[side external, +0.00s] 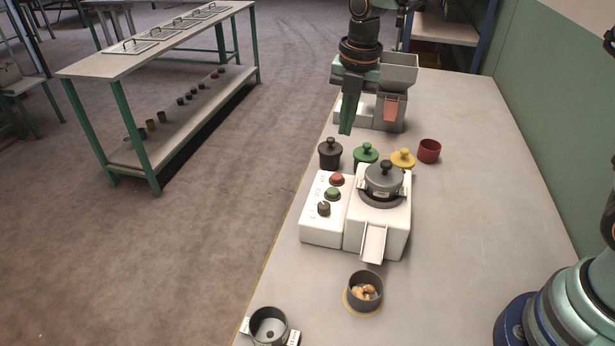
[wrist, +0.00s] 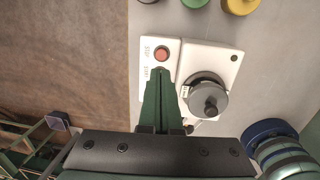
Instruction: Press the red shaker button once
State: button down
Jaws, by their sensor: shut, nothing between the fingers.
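The red button (side external: 337,180) is a round cap at the far end of the white control box (side external: 320,228). A green button (side external: 332,193) and a dark knob (side external: 323,209) are nearer on the same box. My gripper (side external: 345,131) is shut and empty, pointing down, raised well above the box and apart from it. In the wrist view the red button (wrist: 161,53) shows just beyond the tips of my shut gripper (wrist: 158,70). There the fingers hide the green button and the knob.
Right of the box stands a white machine with a lidded grey pot (side external: 383,178) and a chute (side external: 373,243). A cup of nuts (side external: 365,288) stands in front.

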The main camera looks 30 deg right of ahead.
jog(key=shift+s+r, duration=0.1)
jog(key=shift+r, duration=1.2)
jog(key=shift+d, duration=0.1)
jog(key=s+d+r+m+t, duration=0.2)
jog(key=s+d+m, duration=0.2)
jog(key=s+m, duration=0.5)
jog(key=s+d+r+m+t, duration=0.2)
jog(key=s+d+m, duration=0.3)
jog(key=m, duration=1.3)
jog(key=s, duration=0.3)
jog(key=shift+s, duration=0.4)
jog(key=shift+d+r, duration=0.1)
jog(key=shift+r, duration=0.05)
